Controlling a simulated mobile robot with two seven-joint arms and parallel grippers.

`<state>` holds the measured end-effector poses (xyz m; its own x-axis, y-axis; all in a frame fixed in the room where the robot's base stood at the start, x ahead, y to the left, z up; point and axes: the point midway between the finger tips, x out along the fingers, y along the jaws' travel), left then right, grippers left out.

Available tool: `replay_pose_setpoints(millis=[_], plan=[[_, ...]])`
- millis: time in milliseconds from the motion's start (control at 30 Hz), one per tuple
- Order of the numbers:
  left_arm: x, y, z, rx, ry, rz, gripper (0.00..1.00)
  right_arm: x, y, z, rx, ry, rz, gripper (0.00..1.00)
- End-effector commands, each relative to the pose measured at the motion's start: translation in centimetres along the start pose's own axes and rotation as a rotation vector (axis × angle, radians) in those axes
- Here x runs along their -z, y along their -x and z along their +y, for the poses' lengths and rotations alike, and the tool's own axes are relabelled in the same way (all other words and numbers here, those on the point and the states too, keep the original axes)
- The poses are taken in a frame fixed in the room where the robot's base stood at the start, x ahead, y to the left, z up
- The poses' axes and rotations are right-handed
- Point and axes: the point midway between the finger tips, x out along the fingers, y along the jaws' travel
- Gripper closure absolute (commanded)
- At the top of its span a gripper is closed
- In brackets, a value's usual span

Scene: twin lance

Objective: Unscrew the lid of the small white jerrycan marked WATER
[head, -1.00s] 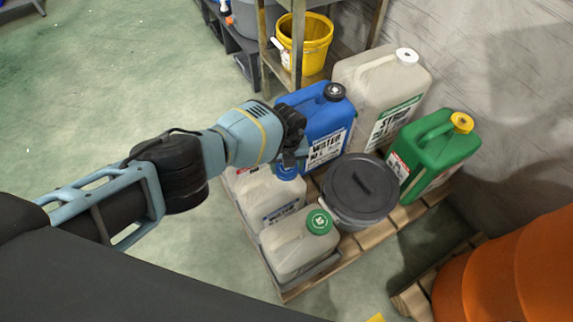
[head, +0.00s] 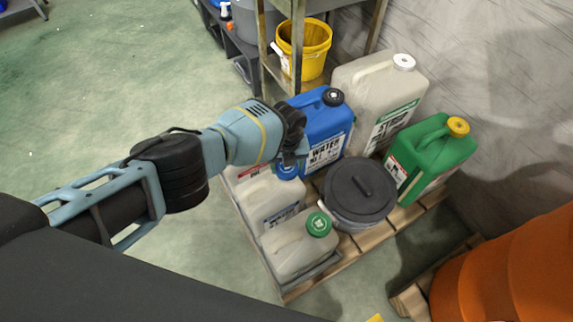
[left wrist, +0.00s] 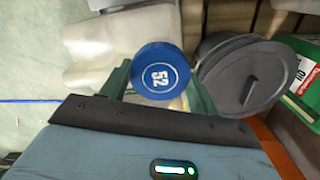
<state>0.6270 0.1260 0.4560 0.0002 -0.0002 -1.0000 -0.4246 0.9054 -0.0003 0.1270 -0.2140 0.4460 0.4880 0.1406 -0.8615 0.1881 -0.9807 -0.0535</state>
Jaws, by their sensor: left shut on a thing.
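The small white jerrycan (head: 272,200) stands on the pallet, with part of its label showing low on its side. Its blue lid (head: 288,173) shows just below my left gripper (head: 291,160) in the head view. In the left wrist view the lid (left wrist: 160,76), marked 52, sits between the two green fingers of my left gripper (left wrist: 160,88), which is shut on it. The white body (left wrist: 105,48) shows behind the lid. My wrist and hand hide part of the can in the head view. My right gripper is not in view.
A larger blue WATER jerrycan (head: 325,128) stands just behind. A grey lidded bucket (head: 359,192) is close on the right. A pale can with a green lid (head: 300,248) stands in front. A green can (head: 430,158) and orange drum (head: 510,270) are further right.

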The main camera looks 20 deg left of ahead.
Motion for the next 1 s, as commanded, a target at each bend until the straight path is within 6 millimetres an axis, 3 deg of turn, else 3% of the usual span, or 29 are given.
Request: replay_pose_setpoints(millis=[500,1000], plan=[[0.0,3.7,0.0,-0.001,-0.001,-0.001,0.67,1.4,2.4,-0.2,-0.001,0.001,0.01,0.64],[0.6,4.0,0.3,0.0,-0.061,0.001,0.67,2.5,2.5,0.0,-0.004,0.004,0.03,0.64]])
